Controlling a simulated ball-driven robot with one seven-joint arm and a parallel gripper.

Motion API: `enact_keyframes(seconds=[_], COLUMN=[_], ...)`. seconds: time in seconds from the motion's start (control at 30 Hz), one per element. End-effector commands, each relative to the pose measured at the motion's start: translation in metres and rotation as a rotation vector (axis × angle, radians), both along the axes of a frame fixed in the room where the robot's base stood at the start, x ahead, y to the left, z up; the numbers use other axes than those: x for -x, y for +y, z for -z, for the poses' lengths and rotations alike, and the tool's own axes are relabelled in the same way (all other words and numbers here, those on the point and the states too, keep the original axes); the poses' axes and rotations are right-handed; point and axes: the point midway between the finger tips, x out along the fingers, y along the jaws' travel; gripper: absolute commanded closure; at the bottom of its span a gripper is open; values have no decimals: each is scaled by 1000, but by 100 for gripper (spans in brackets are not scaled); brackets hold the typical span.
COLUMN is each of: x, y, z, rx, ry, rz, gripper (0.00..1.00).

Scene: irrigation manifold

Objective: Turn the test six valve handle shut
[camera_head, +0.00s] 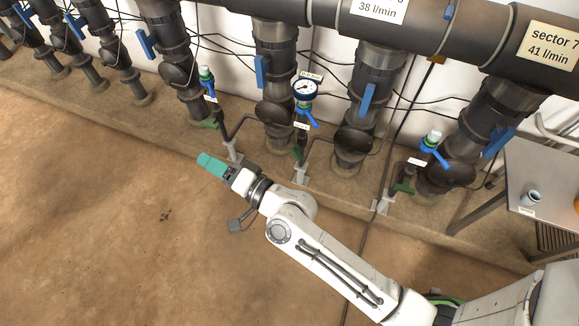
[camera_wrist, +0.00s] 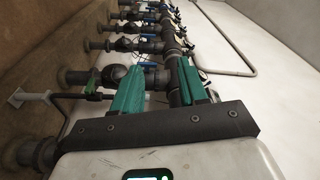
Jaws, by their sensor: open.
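Several small test valves with blue handles stand in front of the manifold pipes, and their tags are too small to read. One handle (camera_head: 308,116) sits below a round gauge (camera_head: 305,91), left of the pipe under the 38 l/min sign. Another blue handle (camera_head: 436,154) is left of the sector 7 pipe, and a third (camera_head: 210,89) is farther left. I cannot tell by label which is test six. My gripper (camera_head: 210,164) has teal fingers and is over the floor, left of and below the gauge valve, touching nothing. In the wrist view my gripper (camera_wrist: 158,82) is open and empty.
Dark vertical pipes with larger blue levers (camera_head: 367,99) line the wall under a thick horizontal pipe (camera_head: 330,14). Thin cables and grey brackets (camera_head: 301,173) stand near the valves. A metal table (camera_head: 545,178) with a small cup is at right. The brown floor (camera_head: 110,220) at left is clear.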

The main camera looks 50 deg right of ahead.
Motion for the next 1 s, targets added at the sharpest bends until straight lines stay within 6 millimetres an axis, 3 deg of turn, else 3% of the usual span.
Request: enact_keyframes(seconds=[0.03, 0.1, 0.27, 0.47, 0.6, 0.8, 1.0], x=[-8, -14, -20, -6, 17, 50, 62], y=[-6, -18, -53, -98, -122, -133, -137], z=[11, 15, 36, 92, 142, 196, 212], rx=[-96, -238, -554, -915, -1116, -1275, -1315], ry=[-48, -114, -252, -412, -519, -631, -675], rz=[50, 130, 324, 606, 824, 1068, 1156], gripper=[57, 57, 57, 57, 57, 57, 57])
